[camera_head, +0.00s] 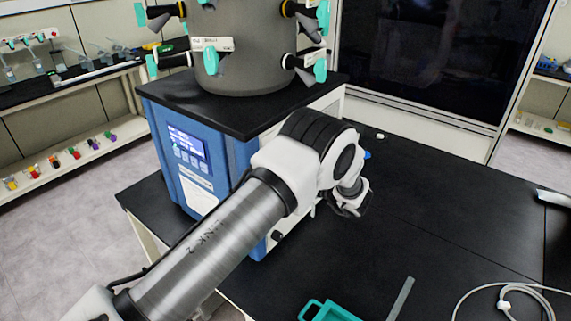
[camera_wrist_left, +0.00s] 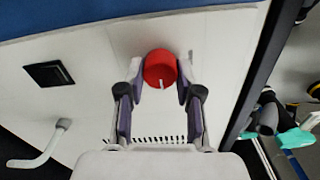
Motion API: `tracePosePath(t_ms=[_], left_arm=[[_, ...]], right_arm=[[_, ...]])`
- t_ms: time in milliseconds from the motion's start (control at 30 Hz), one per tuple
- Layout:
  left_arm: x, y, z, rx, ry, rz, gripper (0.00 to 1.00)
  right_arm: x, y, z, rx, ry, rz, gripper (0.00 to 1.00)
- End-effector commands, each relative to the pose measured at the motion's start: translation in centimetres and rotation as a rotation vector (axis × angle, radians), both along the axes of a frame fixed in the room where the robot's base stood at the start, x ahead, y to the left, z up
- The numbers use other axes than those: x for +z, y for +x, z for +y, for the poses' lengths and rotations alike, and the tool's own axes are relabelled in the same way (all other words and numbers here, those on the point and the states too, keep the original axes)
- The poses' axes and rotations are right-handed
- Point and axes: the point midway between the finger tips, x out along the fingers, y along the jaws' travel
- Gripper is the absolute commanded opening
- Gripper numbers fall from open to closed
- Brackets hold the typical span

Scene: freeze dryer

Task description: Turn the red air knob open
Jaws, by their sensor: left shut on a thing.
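The red air knob (camera_wrist_left: 160,69) sits on the white side panel of the freeze dryer (camera_wrist_left: 100,60) in the left wrist view. It is round, with a short white mark near its lower edge. My left gripper (camera_wrist_left: 159,84) is shut on the knob, one finger on each side. In the head view the freeze dryer (camera_head: 178,125) is a blue and white machine with a lit display. My left arm reaches across to its right side there and hides the knob and the fingertips. My right gripper is not in view.
A black switch (camera_wrist_left: 49,73) and a bent white pipe (camera_wrist_left: 40,150) are on the panel near the gripper. The black table (camera_head: 450,190) is mostly clear, with a teal tray (camera_head: 325,311) and a coiled white tube (camera_head: 504,304) at the front.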

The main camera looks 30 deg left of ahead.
Motion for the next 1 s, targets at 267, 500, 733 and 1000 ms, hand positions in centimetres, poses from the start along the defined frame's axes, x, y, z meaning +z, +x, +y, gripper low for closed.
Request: tracePosePath(t_ms=[267,500,733,1000], left_arm=[[-0.21,-0.15,0.08,0.004,0.002,0.051,0.00],[-0.20,-0.14,0.08,0.004,0.002,0.053,0.00],[-0.14,-0.10,0.07,0.003,0.003,0.051,0.60],[-0.05,-0.04,-0.13,0.000,0.004,0.049,0.60]], right_arm=[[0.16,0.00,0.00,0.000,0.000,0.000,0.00],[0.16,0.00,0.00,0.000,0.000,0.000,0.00],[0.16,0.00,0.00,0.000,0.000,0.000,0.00],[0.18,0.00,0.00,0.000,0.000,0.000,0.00]])
